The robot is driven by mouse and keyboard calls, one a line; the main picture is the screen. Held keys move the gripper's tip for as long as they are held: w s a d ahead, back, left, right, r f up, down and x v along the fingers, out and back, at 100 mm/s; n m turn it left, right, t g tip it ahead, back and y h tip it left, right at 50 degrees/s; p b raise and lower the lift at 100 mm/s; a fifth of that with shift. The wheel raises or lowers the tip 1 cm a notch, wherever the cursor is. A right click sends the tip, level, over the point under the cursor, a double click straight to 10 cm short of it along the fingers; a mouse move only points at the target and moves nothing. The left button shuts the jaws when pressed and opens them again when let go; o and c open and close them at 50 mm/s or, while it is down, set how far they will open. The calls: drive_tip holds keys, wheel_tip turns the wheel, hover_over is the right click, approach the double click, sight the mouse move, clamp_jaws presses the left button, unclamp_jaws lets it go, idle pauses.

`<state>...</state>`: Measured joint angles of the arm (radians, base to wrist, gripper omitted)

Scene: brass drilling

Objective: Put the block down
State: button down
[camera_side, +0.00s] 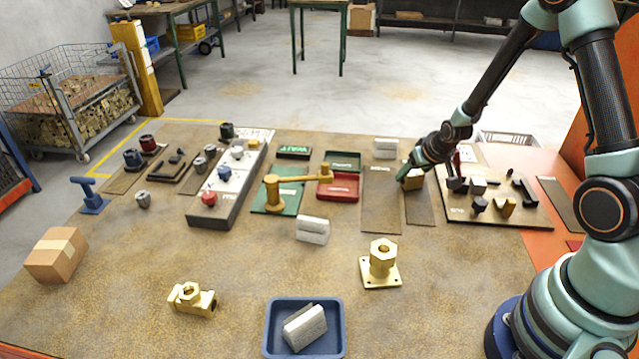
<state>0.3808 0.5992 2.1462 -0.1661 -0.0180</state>
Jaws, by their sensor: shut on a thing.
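My gripper (409,173) is at the right of the table's middle, pointing down and to the left. It is shut on a small yellow-tan block (414,182). The fingers cover part of the block. The block is at the far end of a narrow brown mat (420,212); I cannot tell whether it touches the mat or is held just above it.
A wider brown mat (381,210) lies left of the gripper, with a red tray (338,188) beyond it. A tool board (500,215) is close on the right. A white-grey block (386,148) stands behind. A brass fitting (381,265) stands in front.

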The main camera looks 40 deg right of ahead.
drive_tip(key=shift+w+f, duration=0.1)
drive_tip(key=shift+c, duration=0.6)
unclamp_jaws()
drive_tip(key=shift+s+r, duration=0.2)
drive_tip(key=shift+r, duration=0.25)
drive_tip(key=s+a+r+n, duration=0.1)
drive_tip(key=s+a+r, duration=0.3)
drive_tip(key=r, duration=0.3)
drive_tip(key=s+a+r+n+y, duration=0.1)
drive_tip(key=s+a+r, duration=0.4)
drive_tip(key=a+r, duration=0.2)
drive_tip(key=s+a+r+n+y, duration=0.1)
drive_tip(key=s+a+r, duration=0.3)
drive_tip(key=r, duration=0.5)
drive_tip(key=shift+s+a+n, duration=0.4)
drive_tip(key=shift+a+n, duration=0.2)
drive_tip(key=shift+a, duration=0.4)
